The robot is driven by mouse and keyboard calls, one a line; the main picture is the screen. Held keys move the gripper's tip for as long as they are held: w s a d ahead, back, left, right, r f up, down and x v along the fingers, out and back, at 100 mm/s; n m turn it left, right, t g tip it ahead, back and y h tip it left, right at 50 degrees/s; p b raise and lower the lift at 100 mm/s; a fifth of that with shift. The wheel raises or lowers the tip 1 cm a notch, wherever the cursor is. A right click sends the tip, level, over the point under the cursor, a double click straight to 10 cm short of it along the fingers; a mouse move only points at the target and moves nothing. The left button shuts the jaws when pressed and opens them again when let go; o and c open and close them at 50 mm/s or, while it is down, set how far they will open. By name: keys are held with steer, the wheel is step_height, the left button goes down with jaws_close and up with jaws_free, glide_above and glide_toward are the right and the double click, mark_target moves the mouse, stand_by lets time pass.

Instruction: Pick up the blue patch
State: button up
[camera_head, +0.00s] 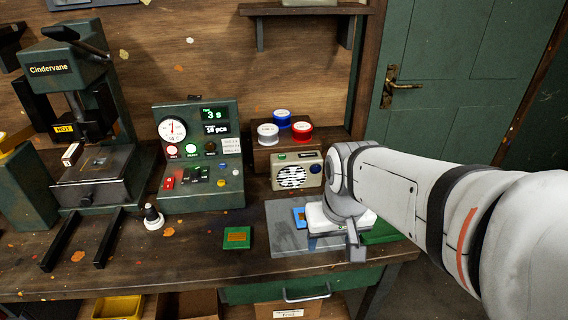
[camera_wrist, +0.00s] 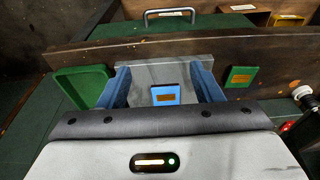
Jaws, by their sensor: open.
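The blue patch (camera_wrist: 165,96) lies flat on a grey mat (camera_wrist: 170,72), with a small orange-brown label on it. In the head view only its left edge (camera_head: 298,217) shows; my gripper hides the rest. My gripper (camera_wrist: 164,90) is open above the mat, and in the wrist view the patch lies between its two blue fingers. In the head view my gripper (camera_head: 352,250) points down over the mat's right part. I cannot tell how high the fingertips are above the patch.
A green patch (camera_head: 237,238) lies on the bench left of the mat. A green tray (camera_wrist: 84,84) sits on the mat's other side. A beige radio (camera_head: 296,172), thread spools (camera_head: 282,118) and a control panel (camera_head: 200,155) stand behind. A press (camera_head: 75,130) stands at the left.

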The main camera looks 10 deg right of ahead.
steer(key=o, duration=0.4)
steer(key=shift+g, duration=0.5)
steer(key=w+p, duration=0.1)
steer(key=w, duration=0.2)
steer(key=w+p, duration=0.1)
steer(key=w, duration=0.2)
steer(key=w+p, duration=0.1)
steer(key=w, duration=0.2)
steer(key=shift+a+r, duration=0.1)
steer(key=shift+r, duration=0.2)
steer(key=shift+o, duration=1.1)
steer(key=shift+g, duration=0.6)
steer(key=w+f+p, duration=0.1)
steer(key=w, duration=0.2)
steer(key=w+f+p, duration=0.1)
steer(key=w, duration=0.2)
steer(key=w+f+p, duration=0.1)
steer(key=w+f, duration=0.1)
steer(key=shift+w+a+f, duration=0.1)
steer(key=shift+w+a, duration=0.1)
steer(key=shift+w, duration=0.2)
steer(key=shift+w+f, duration=0.25)
steer(key=shift+f, duration=0.45)
steer(key=shift+d+f+p, duration=0.15)
steer(key=shift+f+p, duration=0.2)
steer(key=shift+f, duration=1.4)
steer(key=shift+d+f+p, duration=0.15)
steer(key=shift+f+p, duration=0.2)
steer(key=shift+f, duration=1.4)
